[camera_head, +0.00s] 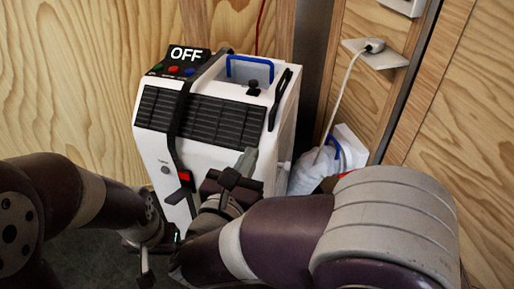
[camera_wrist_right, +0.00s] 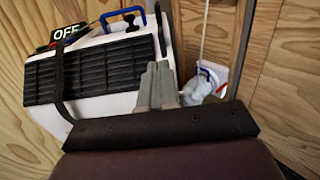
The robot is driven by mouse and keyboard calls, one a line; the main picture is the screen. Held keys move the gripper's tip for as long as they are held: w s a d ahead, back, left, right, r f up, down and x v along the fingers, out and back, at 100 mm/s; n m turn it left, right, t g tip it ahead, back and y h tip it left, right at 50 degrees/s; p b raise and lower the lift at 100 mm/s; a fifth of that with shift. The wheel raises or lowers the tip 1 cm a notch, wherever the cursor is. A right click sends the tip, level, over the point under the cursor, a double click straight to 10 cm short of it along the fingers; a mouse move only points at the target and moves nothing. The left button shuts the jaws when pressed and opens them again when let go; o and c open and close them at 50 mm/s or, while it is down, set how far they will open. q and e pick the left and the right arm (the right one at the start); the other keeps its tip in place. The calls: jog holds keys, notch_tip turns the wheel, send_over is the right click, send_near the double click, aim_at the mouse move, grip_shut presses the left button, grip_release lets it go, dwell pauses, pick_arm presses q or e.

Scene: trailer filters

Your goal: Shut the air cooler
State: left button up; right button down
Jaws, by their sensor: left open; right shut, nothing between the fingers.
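The white air cooler (camera_head: 157,170) stands upright against the wooden wall, with a black slatted grille (camera_head: 205,117) and a black strap across it. Its display panel (camera_head: 185,54) reads OFF. A blue handle (camera_head: 249,64) stands in the recess at the top, with a black knob (camera_head: 254,86) in front of it. My right gripper (camera_head: 247,160) is shut and empty in front of the cooler's right front side; its grey fingers also show in the wrist view (camera_wrist_right: 157,86). I cannot tell whether they touch it. My left gripper (camera_head: 160,257) is open, low at the cooler's lower left, partly hidden by my arms.
A white bag-like bundle (camera_head: 312,170) and a white box with a blue handle (camera_head: 350,146) are right of the cooler. A white cable runs up to a plug (camera_head: 375,46) on the wall. My right arm hides much of the lower right.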

aim_at(262, 134)
jog(key=b+x, duration=0.1)
jog(key=x, duration=0.3)
jog(key=shift+w+d, duration=0.15)
jog(key=shift+w, duration=0.25)
